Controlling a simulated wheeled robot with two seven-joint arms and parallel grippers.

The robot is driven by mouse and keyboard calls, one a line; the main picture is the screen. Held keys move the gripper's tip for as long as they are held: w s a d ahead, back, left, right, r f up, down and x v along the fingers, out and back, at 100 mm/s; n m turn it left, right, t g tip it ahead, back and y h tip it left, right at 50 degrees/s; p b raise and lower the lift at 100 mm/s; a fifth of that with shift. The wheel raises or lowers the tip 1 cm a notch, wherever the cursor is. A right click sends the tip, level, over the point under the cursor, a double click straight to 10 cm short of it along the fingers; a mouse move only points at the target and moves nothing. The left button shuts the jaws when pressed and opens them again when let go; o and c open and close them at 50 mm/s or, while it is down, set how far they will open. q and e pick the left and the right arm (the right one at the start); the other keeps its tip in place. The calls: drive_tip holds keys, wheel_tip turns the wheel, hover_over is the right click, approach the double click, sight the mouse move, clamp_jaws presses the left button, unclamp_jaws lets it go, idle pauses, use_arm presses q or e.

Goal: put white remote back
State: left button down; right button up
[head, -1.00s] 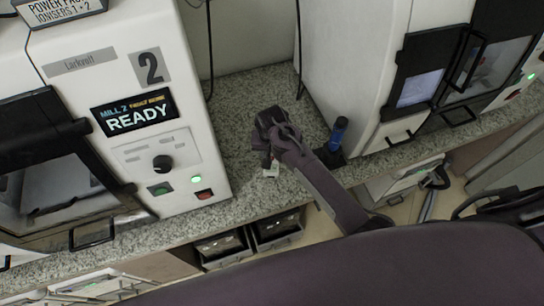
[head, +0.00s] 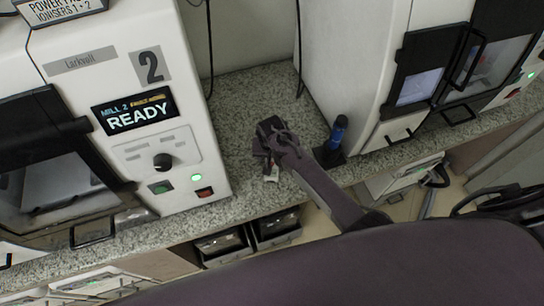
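My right gripper (head: 264,158), dark, reaches in from the lower right and hangs over the speckled counter between two white machines. A small white piece (head: 271,175) shows just below its fingers, near the counter's front edge. It may be the white remote, but most of it is hidden by the gripper. I cannot tell whether the fingers are closed on it or just above it. My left gripper is not in view.
A white mill (head: 160,100) with a READY screen stands left. Another white machine (head: 350,60) stands right. A blue-topped bottle in a dark holder (head: 338,133) is right of my gripper. Grey bins (head: 224,246) sit below the counter (head: 235,110), which is clear behind the gripper.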

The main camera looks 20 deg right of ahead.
wheel_tip(320, 180, up, 12)
drive_tip(key=s+b, duration=0.1)
drive_tip(key=shift+s+a, duration=0.35)
drive_tip(key=shift+r, duration=0.1)
idle(0.5)
